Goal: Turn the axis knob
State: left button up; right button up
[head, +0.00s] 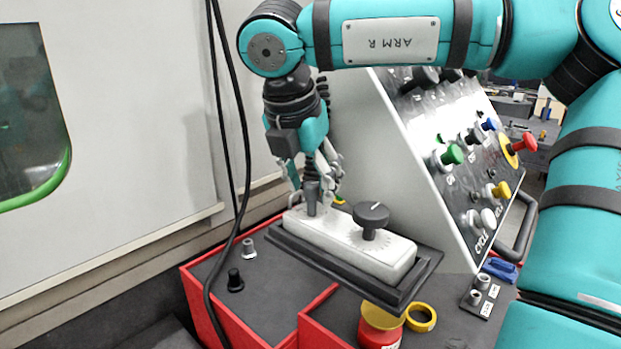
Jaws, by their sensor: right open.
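A long white box (388,256) lies in a black tray (428,270). A black round knob (371,213) with a pale pointer mark stands on a short stem on the box, above printed scale marks. A grey upright post (312,199) stands at the box's left end. My right gripper (322,190) points down over that end. Its fingers are open around or beside the post; I cannot tell whether they touch it. The black knob is to the right of the fingers, apart from them. I cannot tell which of the two is the axis knob. My left gripper is out of view.
A slanted control panel (445,110) with coloured buttons rises behind right. Black cables (240,130) hang left of my right arm. A red container (379,325) and a yellow ring (421,317) stand in front.

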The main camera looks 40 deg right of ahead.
jog(key=c, duration=0.5)
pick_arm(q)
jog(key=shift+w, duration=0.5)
pick_arm(e)
grip_shut()
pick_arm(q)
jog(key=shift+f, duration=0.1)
